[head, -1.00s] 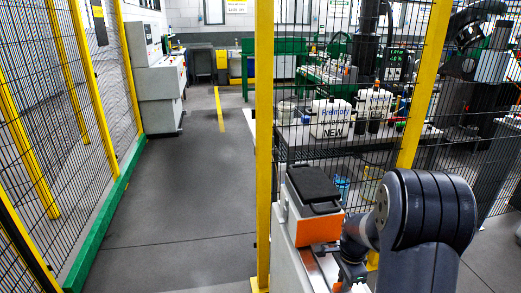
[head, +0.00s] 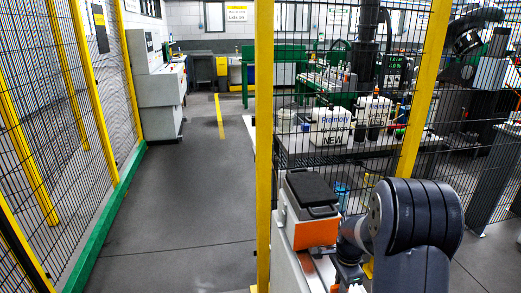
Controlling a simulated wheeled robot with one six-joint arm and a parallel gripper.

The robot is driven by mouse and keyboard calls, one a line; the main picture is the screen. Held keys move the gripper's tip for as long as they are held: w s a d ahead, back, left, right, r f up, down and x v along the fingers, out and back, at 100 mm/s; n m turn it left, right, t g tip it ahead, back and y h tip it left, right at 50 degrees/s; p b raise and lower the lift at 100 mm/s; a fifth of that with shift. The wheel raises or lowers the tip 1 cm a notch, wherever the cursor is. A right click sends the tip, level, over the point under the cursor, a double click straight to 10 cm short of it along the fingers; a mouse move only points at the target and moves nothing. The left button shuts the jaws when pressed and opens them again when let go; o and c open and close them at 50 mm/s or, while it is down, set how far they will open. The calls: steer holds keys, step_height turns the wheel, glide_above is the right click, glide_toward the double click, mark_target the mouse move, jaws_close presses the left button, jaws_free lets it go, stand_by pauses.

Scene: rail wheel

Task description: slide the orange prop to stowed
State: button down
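An orange block-like surface (head: 316,233) shows low in the head view, right of the yellow fence post. It sits under or against the front of a grey-white box with a dark lid and handle (head: 313,188); I cannot tell whether they are joined. This orange part appears to be the prop. My gripper (head: 349,274) is at the bottom, just right of and nearer than the orange surface. Its fingertips are mostly hidden or cut off by the lower edge, so its opening and any contact do not show. A smaller orange patch (head: 336,288) shows at the bottom edge.
A yellow post (head: 264,150) and black mesh fencing stand close to the left of the box. Behind the mesh is a bench (head: 350,146) with white containers. The grey floor aisle (head: 180,210) on the left is clear, with a green kerb (head: 108,215) along it.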

steer(key=shift+w+a, duration=0.2)
steer(key=shift+w, duration=1.05)
steer(key=shift+w+a+p, duration=0.1)
steer(key=shift+w+p, duration=0.2)
steer(key=shift+w, duration=0.15)
steer(key=c, duration=1.2)
jaws_free()
steer(key=shift+s, duration=0.1)
steer(key=shift+c, duration=0.2)
steer(key=shift+r, duration=0.1)
steer(key=shift+r+p, duration=2.1)
steer(key=shift+r, duration=0.85)
